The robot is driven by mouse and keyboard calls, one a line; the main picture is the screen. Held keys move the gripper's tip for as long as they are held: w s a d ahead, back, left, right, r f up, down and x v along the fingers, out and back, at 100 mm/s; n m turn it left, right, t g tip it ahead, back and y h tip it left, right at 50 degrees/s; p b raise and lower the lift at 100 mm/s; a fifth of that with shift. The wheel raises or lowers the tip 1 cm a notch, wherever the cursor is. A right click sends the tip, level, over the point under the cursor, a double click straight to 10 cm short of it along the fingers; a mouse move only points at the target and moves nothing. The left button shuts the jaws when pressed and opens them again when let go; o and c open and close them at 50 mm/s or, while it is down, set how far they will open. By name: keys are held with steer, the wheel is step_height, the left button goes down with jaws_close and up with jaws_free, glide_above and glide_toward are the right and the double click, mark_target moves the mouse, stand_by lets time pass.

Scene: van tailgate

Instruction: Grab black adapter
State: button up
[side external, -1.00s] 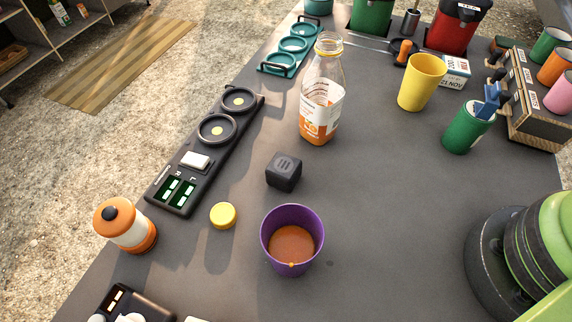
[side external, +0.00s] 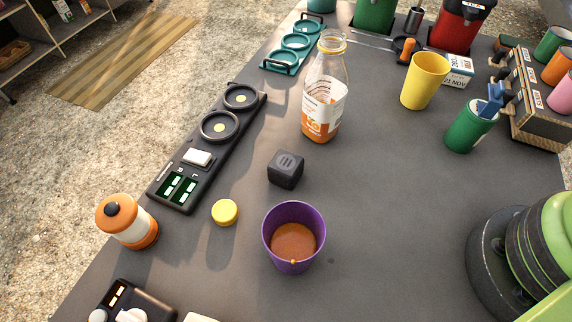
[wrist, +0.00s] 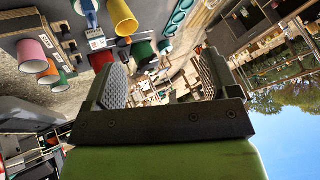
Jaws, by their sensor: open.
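A small black cube with slots on its top, which looks like the black adapter (side external: 286,169), sits on the grey table in the side view. It stands between the bottle and the purple cup, with clear table around it. My gripper (wrist: 161,82) is open and empty in the wrist view, its two textured pads wide apart. The wrist view looks out over the scene at a tilt, and I cannot make out the adapter there. The gripper's fingers are outside the side view, so its distance from the adapter cannot be told.
A purple cup (side external: 294,238) with brown liquid stands just in front of the adapter; a bottle (side external: 323,92) stands behind. A yellow cap (side external: 225,212) and a black tray (side external: 208,148) lie to the left. A yellow cup (side external: 425,80) and green cup (side external: 471,127) stand back right. The right middle is clear.

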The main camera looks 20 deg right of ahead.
steer(key=w+a+n+g, duration=0.3)
steer(key=w+a+n, duration=0.15)
steer(key=w, duration=0.35)
steer(key=n+g+h, duration=0.2)
steer(key=n+g, duration=0.2)
steer(key=n, duration=0.4)
glide_above(292, 164)
steer(key=shift+m, duration=0.25)
steer(key=f, duration=2.4)
steer(key=shift+s+d+f, duration=0.1)
steer(key=shift+s+d, duration=0.05)
steer(key=shift+d, duration=0.15)
steer(key=f, duration=0.5)
steer(key=shift+a+f, duration=0.3)
steer(key=shift+a, duration=0.05)
steer(key=shift+c, duration=0.5)
steer(key=c, duration=0.9)
